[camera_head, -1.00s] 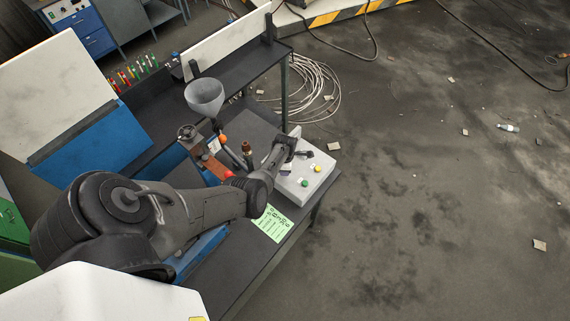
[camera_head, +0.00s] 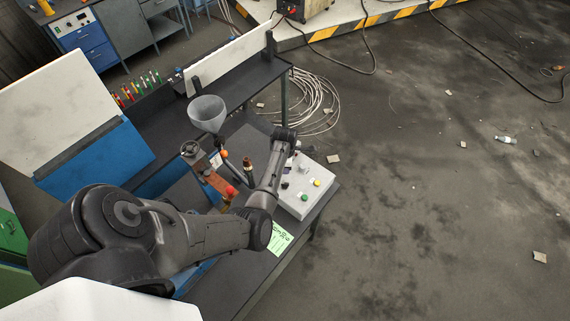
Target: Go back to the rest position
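My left arm comes in from the lower left and reaches over the black workbench (camera_head: 244,281). Its gripper end (camera_head: 288,138) is at the far left corner of the white control box (camera_head: 302,203), above or beside it; I cannot tell whether it touches. The fingers are too small and hidden to read. The box carries a green, a yellow and dark controls. Left of the forearm stands a bending device (camera_head: 210,178) with red and orange knobs, and a copper-tipped upright part (camera_head: 248,166). My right gripper is not in view.
A grey funnel-shaped lamp (camera_head: 206,112) rises behind the device. A green paper (camera_head: 280,239) lies at the bench's front edge. Coiled cables (camera_head: 318,100) lie on the floor behind. The floor at the right is mostly open, with scattered scraps.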

